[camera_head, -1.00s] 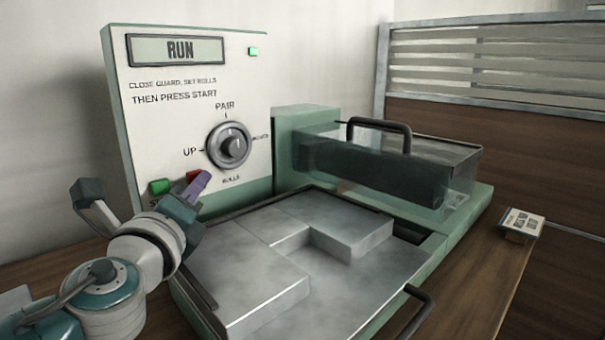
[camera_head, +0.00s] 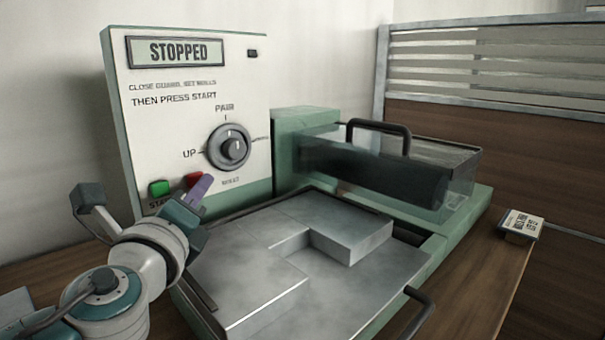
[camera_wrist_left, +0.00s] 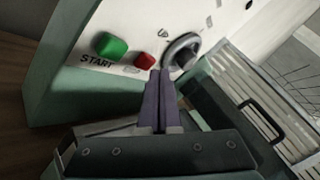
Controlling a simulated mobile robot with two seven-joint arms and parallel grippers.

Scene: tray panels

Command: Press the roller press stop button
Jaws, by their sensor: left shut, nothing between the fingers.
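The roller press control panel (camera_head: 180,105) stands upright at the left back, and its display (camera_head: 176,51) reads STOPPED. The red stop button (camera_head: 194,180) is low on the panel, right of the green start button (camera_head: 159,188). Both show in the left wrist view, the red button (camera_wrist_left: 145,61) and the green button (camera_wrist_left: 110,45). My left gripper (camera_head: 204,184) is shut and empty, its purple fingertips at the red button, partly covering it in the head view. In the left wrist view the fingertips (camera_wrist_left: 160,74) are just beside the red button; I cannot tell whether they touch. My right gripper is not in view.
A round selector knob (camera_head: 230,147) sits above the buttons. The roller guard (camera_head: 400,165) with its black handle is to the right. A metal tray (camera_head: 300,255) lies in front. A small labelled block (camera_head: 522,224) is on the table at right.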

